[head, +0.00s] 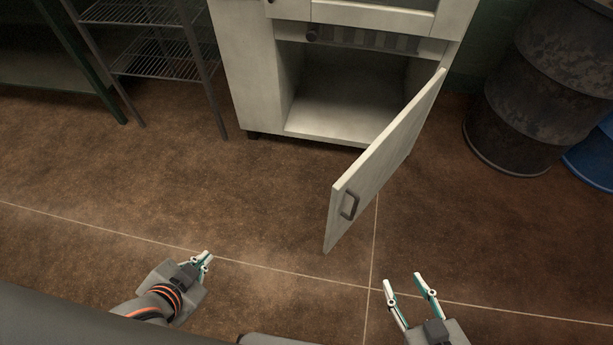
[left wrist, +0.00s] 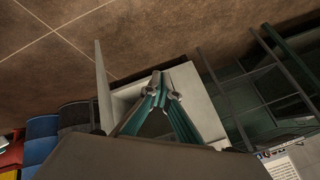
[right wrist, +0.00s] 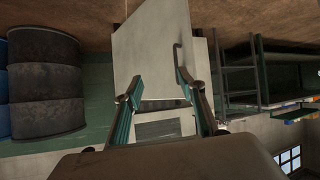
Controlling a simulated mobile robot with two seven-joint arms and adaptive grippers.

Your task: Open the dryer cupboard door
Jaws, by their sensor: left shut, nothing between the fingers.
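The white cupboard (head: 250,70) stands at the back centre with its lower compartment (head: 345,95) exposed and empty. Its door (head: 385,155) is swung wide open toward me, hinged on the right, with a dark handle (head: 349,205) near its free edge. My left gripper (head: 204,261) is shut and empty, left of the door and apart from it. My right gripper (head: 407,288) is open and empty, in front of the door and to the right of the handle. In the right wrist view, the door (right wrist: 150,45) and handle (right wrist: 178,57) show beyond the open fingers.
A wire shelf rack (head: 160,65) stands left of the cupboard. A dark drum (head: 535,95) and a blue drum (head: 595,160) stand at the right. The brown tiled floor (head: 250,200) between me and the cupboard is clear.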

